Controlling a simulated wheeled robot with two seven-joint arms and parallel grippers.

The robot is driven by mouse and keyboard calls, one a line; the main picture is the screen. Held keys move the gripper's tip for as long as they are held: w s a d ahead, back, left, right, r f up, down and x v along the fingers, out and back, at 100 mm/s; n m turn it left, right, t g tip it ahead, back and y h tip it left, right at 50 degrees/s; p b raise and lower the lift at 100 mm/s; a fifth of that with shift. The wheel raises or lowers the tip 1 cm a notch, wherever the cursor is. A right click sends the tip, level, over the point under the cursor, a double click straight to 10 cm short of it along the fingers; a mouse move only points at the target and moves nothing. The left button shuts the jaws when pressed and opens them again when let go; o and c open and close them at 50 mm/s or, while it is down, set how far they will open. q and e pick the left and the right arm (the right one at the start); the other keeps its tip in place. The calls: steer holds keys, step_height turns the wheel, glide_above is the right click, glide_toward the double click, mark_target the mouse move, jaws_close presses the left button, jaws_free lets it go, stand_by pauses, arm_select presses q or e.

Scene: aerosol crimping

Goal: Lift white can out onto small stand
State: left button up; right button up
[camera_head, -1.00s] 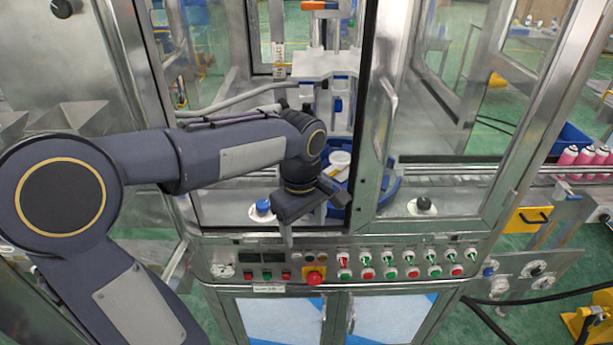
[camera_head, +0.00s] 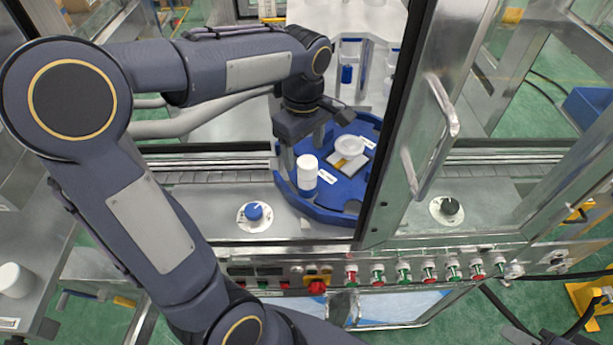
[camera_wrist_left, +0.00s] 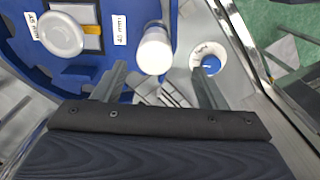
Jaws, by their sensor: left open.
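A white can (camera_head: 307,168) stands upright in the blue rotary plate (camera_head: 345,190) inside the machine, at its near left edge. The can's lower part looks blue in the head view. It also shows in the left wrist view (camera_wrist_left: 154,52), just beyond and between the fingertips. My left gripper (camera_head: 303,150) is open and empty, pointing down just behind the can. Its two fingers show apart in the left wrist view (camera_wrist_left: 160,75), with no clear contact on the can. I cannot tell which thing is the small stand.
A white round dish (camera_head: 349,147) sits on the blue plate right of the can. The glass door's metal frame and handle (camera_head: 440,115) stand to the right. A blue knob (camera_head: 254,212) is on the front ledge. Another white cylinder (camera_head: 14,281) stands at far left.

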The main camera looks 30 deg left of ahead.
mark_target(307, 161)
arm_select(q)
step_height(307, 161, down, 3)
steer(key=shift+d+r+b, duration=0.1)
steer(key=shift+b, duration=0.85)
steer(key=f+b, duration=0.2)
steer(key=f, duration=0.1)
steer(key=f+b, duration=0.1)
steer(key=b, duration=0.1)
steer(key=shift+w+d+f, duration=0.15)
steer(key=shift+w+f, duration=0.2)
steer(key=shift+f, duration=0.05)
steer(key=shift+r, duration=0.1)
steer(key=c, duration=1.4)
